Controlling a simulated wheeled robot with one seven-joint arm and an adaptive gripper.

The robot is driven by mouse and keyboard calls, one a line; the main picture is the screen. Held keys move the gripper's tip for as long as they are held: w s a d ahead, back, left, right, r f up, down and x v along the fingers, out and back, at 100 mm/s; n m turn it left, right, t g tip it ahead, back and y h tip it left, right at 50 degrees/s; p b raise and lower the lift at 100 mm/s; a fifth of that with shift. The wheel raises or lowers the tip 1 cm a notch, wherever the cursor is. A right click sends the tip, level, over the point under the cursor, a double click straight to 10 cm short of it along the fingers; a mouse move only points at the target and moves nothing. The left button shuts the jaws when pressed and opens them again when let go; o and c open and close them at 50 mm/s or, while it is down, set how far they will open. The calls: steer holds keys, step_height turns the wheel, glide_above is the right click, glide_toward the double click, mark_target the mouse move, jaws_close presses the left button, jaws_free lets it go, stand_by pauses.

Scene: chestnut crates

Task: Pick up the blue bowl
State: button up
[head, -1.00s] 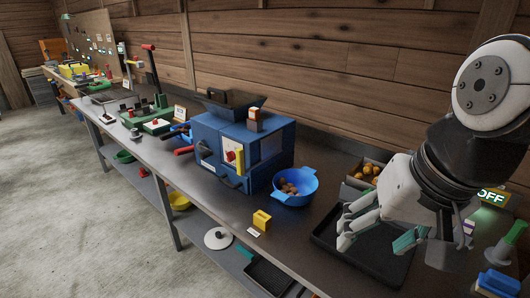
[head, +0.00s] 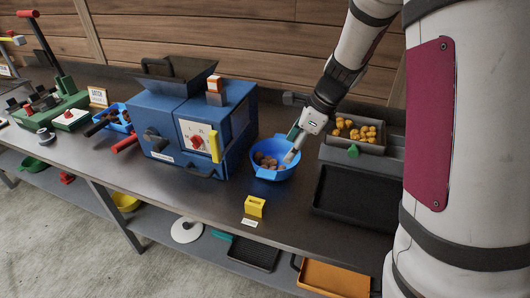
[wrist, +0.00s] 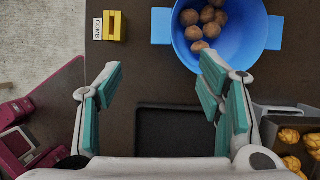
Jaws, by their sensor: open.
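The blue bowl (head: 262,174) stands on the metal bench, right of the blue machine, with several brown chestnuts (head: 266,160) in it. In the wrist view the bowl (wrist: 252,54) is at the top, with a blue tab handle on each side. My gripper (head: 293,144) reaches down from the right at the bowl's right side in the head view, overlapping its rim. In the wrist view my gripper (wrist: 163,78) is open and empty between its teal pads. The right fingertip is close to the bowl's lower edge; I cannot tell whether they touch.
The blue machine (head: 185,125) stands close on the bowl's left. A yellow block (head: 254,206) is in front. A black tray (head: 352,198) and a bin of yellowish pieces (head: 352,144) lie to the right. Another blue container (head: 117,124) is beyond the machine.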

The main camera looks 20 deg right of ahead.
mark_target(273, 173)
steer(key=b+x, duration=0.1)
steer(key=x, duration=0.8)
steer(key=shift+w+f, duration=0.15)
steer(key=shift+f, duration=0.05)
steer(key=shift+b+x, duration=0.3)
steer(key=shift+x, duration=2.05)
steer(key=shift+w+d, duration=0.15)
steer(key=c, duration=1.2)
steer(key=shift+r, duration=0.55)
steer(key=shift+c, duration=0.7)
steer(key=r, duration=0.2)
steer(key=shift+s+d+r, duration=0.1)
steer(key=shift+s+r, duration=0.2)
steer(key=shift+r, duration=0.05)
jaws_close()
steer(key=s+d+r, duration=0.1)
steer(key=s+d, duration=0.3)
steer(key=s, duration=1.1)
steer(key=shift+r, duration=0.1)
